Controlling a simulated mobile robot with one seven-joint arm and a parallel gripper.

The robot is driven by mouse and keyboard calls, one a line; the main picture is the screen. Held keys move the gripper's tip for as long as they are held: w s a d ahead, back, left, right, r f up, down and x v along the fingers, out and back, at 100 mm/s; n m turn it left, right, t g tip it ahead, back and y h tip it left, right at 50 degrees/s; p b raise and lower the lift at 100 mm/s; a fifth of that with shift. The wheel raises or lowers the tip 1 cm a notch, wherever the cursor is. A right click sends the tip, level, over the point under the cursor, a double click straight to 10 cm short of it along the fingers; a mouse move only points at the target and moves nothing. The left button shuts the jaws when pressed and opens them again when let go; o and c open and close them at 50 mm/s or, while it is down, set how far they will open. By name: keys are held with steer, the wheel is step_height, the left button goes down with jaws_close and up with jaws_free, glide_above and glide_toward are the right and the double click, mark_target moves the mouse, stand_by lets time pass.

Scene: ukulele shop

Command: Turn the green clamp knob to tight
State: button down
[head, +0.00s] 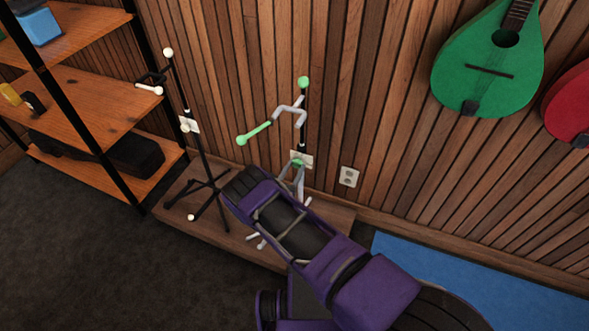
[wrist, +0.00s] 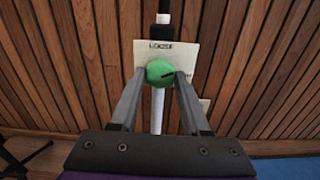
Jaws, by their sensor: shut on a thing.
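The green clamp knob (wrist: 160,72) sits on the upright pole of a stand, in front of a small white card (wrist: 186,55). In the wrist view the knob shows a dark pointer line slanting up to the right. My gripper (wrist: 161,78) is shut on the knob, one finger on each side. In the head view the green-tipped stand (head: 303,100) is by the wall, and my gripper (head: 298,170) reaches its card; only a bit of green shows there.
A second stand (head: 203,150) with white tips and its own card is to the left on the low wooden platform (head: 330,215). Wooden shelves (head: 90,95) are at far left. A green instrument (head: 485,55) and a red one hang at right. A wall outlet (head: 348,176) is near the stand.

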steer(key=m, duration=0.3)
steer(key=shift+a+m, duration=0.1)
steer(key=shift+m, duration=1.9)
steer(key=shift+c, duration=1.9)
jaws_free()
steer(key=shift+s, duration=0.1)
steer(key=p+v, duration=0.1)
steer(key=v, duration=1.6)
steer(key=shift+p, duration=0.4)
